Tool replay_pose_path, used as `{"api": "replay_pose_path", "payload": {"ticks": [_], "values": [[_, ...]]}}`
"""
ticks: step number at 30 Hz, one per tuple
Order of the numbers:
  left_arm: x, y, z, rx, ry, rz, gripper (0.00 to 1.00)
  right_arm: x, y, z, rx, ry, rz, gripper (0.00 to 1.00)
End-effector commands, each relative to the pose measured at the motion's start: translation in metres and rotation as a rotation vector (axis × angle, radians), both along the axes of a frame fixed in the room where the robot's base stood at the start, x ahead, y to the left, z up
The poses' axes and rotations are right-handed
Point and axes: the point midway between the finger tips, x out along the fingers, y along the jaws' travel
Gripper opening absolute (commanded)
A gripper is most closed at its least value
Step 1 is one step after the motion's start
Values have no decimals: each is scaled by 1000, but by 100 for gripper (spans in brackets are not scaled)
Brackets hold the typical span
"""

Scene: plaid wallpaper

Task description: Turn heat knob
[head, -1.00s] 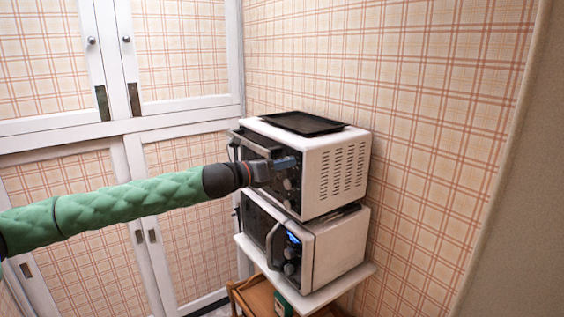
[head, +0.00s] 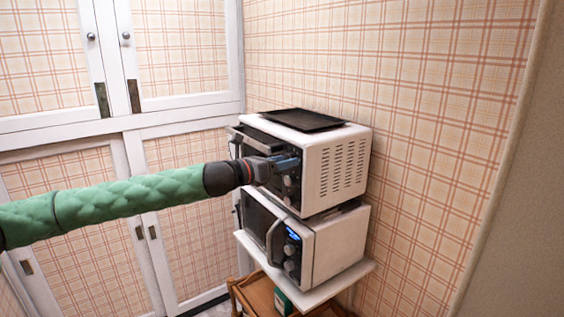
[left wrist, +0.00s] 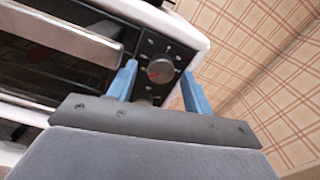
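The upper oven (head: 331,170) is a white box with a dark front, standing on top of the lower microwave. In the left wrist view, a round dark knob (left wrist: 161,70) with a red mark sits on the oven's black control panel, with white markings around it. My left gripper (head: 294,163) is at the upper part of that panel in the head view. Its two blue fingers (left wrist: 160,82) are apart, one on each side of the knob as seen from the wrist; contact cannot be told. Part of a lower knob hides behind the gripper body. My right gripper is not in view.
A dark tray (head: 303,120) lies on the oven. The lower microwave (head: 335,243) stands on a white shelf (head: 318,292) above a wooden cart. The plaid wall (head: 430,130) is close on the right; white-framed cupboards stand left. The oven handle (left wrist: 70,38) is beside the panel.

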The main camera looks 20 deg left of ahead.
Motion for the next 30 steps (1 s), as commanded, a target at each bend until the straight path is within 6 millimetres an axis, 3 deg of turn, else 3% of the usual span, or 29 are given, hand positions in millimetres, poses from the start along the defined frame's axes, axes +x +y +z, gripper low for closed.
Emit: {"api": "replay_pose_path", "payload": {"ticks": [11,30], "values": [[-3,4,1,0,-4,1,50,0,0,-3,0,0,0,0],[-58,47,1,0,-2,1,50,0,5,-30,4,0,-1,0]]}}
